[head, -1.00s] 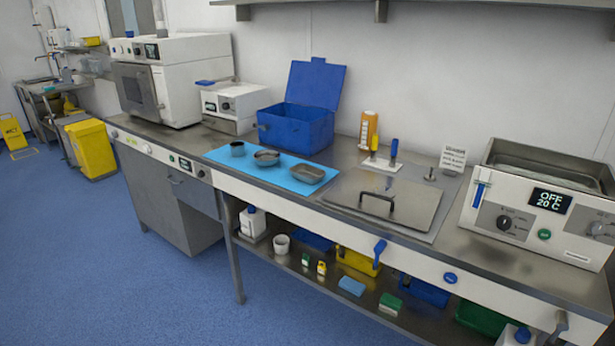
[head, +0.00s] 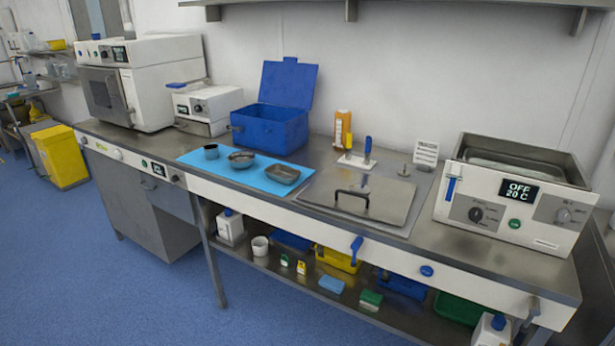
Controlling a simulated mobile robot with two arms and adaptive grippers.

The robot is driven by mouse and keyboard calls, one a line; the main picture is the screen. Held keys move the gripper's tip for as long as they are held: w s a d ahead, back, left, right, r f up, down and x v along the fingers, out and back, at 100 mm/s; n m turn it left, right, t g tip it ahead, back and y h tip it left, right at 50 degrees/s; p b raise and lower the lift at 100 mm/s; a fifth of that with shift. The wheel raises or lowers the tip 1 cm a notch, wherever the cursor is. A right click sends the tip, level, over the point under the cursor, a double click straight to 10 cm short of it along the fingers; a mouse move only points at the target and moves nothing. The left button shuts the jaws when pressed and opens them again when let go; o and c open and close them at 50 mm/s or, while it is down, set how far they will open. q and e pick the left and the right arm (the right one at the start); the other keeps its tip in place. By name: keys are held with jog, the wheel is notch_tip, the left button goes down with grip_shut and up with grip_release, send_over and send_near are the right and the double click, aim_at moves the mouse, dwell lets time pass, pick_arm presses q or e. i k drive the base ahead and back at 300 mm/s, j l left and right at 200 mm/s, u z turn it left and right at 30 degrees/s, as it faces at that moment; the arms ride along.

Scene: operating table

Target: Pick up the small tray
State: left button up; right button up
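A small metal tray (head: 283,174), shallow and rounded-rectangular, sits at the right end of a light-blue mat (head: 220,175) on the steel counter. A round metal bowl (head: 242,159) is to its left on the same mat, and a small dark cup (head: 211,152) stands further left. The small tray looks empty and nothing covers it. Neither of my grippers is in the head view.
A blue box with its lid up (head: 270,127) stands behind the mat. A steel lid with a black handle (head: 358,193) lies right of the tray. A white water bath (head: 515,195) stands further right. Blue floor (head: 150,290) is clear in front.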

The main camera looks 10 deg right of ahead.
aim_at(286, 174)
jog(key=i+j+z, duration=0.25)
jog(key=z, duration=0.2)
jog(key=i+j+z, duration=0.15)
jog(key=j+z, duration=0.3)
